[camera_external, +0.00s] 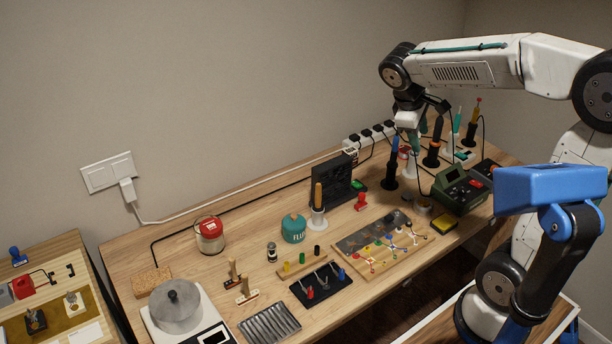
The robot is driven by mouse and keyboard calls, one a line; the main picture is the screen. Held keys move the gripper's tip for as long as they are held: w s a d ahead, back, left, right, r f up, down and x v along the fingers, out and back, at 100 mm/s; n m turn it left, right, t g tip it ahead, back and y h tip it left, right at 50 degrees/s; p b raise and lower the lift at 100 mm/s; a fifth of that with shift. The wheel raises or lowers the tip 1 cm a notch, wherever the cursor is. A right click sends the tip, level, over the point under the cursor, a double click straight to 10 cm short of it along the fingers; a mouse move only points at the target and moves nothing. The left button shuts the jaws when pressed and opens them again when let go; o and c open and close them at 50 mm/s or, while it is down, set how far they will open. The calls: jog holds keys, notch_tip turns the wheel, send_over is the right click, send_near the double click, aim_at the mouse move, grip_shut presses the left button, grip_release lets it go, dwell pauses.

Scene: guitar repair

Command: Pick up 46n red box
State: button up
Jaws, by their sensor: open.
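No object clearly readable as the 46n red box shows in the outside view, and no label is legible. A red blocky item (23,287) sits on the separate board at the lower left. A small red piece (361,202) stands on the wooden table beside the black panel. Another small red-topped item (404,153) shows close to my gripper (412,143). My gripper points down over the back right of the table, near the screwdriver-like tools in stands. Its jaws are open. Its fingertips are small here and partly lost among the tools.
The wooden table (180,258) holds a red-lidded jar (209,235), a teal canister (293,228), a black panel (331,181), a green device (460,188) and a pot (175,306) on a white scale. Upright tools crowd the gripper. The table's back left is fairly clear.

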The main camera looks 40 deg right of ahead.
jog(key=w+d+f+n+h, duration=0.2)
jog(key=w+d+f+n, duration=0.1)
jog(key=w, duration=0.9)
jog(key=n+h, duration=0.5)
jog(key=n, duration=0.1)
send_over(350, 150)
jog(key=s+a, duration=0.6)
jog(key=s, duration=0.1)
notch_tip(350, 150, down, 15)
jog(key=w+f+n, duration=0.1)
jog(key=w+f, duration=0.1)
jog(key=f, duration=0.1)
jog(key=w+f+n+h, duration=0.1)
jog(key=w+f, duration=0.1)
jog(key=f, duration=0.2)
jog(key=w+f+n+h, duration=0.1)
jog(key=w+f+n, duration=0.1)
jog(key=f, duration=0.2)
jog(key=shift+w+d+t, duration=0.1)
jog(key=shift+d+t, duration=0.1)
jog(key=shift+t, duration=0.2)
jog(key=shift+w+d+f, duration=0.1)
jog(key=shift+d+f, duration=0.05)
jog(key=shift+f, duration=0.15)
jog(key=x, duration=0.7)
jog(key=shift+w+d+r, duration=0.1)
jog(key=shift+w+d, duration=0.1)
jog(key=shift+d, duration=0.15)
jog(key=c, duration=0.8)
